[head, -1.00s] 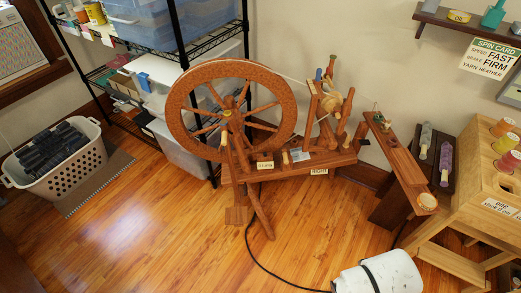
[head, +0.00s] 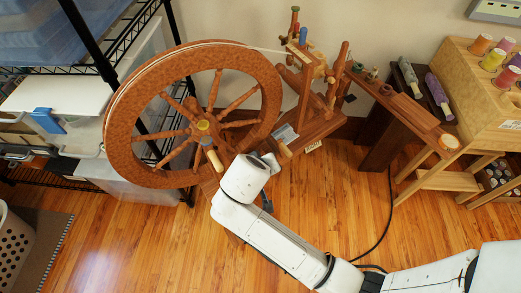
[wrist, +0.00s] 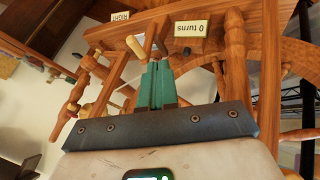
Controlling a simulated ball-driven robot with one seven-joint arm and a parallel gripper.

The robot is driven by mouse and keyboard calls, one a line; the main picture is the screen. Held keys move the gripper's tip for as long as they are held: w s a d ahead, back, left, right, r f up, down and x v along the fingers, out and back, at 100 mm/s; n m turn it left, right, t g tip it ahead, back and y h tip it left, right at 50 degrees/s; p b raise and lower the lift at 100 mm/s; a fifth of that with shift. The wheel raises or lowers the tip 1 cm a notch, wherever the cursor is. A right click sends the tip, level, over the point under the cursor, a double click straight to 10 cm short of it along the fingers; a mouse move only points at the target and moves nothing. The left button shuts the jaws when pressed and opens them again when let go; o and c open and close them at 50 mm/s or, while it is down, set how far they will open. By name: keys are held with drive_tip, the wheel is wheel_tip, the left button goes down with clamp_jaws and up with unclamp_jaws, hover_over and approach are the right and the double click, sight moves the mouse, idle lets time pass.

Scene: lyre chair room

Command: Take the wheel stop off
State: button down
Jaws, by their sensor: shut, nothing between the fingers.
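The spinning wheel's big brown wheel (head: 120,110) stands upright at the left of the head view. I cannot tell for certain which part is the wheel stop; a small dark knob (wrist: 187,51) sits on the bench beside the "0 turns" card (wrist: 191,29). My gripper (wrist: 158,68) has its green fingers shut and empty, pointing at the bench edge. In the head view my arm hides its fingers and part of the bench.
A slanted shelf (head: 410,105) and a pale wooden thread stand (head: 480,85) are at the right. A wire rack with bins (head: 60,95) stands behind the wheel at left. A black cord (head: 388,215) runs over the floor.

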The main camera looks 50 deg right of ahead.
drive_tip(key=shift+w+r, duration=0.1)
drive_tip(key=shift+w, duration=0.2)
drive_tip(key=w+d+f+b, duration=0.1)
drive_tip(key=d+f+b, duration=0.1)
drive_tip(key=d+f, duration=0.5)
drive_tip(key=shift+d+f+b, duration=0.35)
drive_tip(key=shift+d+f, duration=0.05)
drive_tip(key=shift+d, duration=0.8)
drive_tip(key=shift+d+r, duration=0.1)
drive_tip(key=shift+r, duration=0.05)
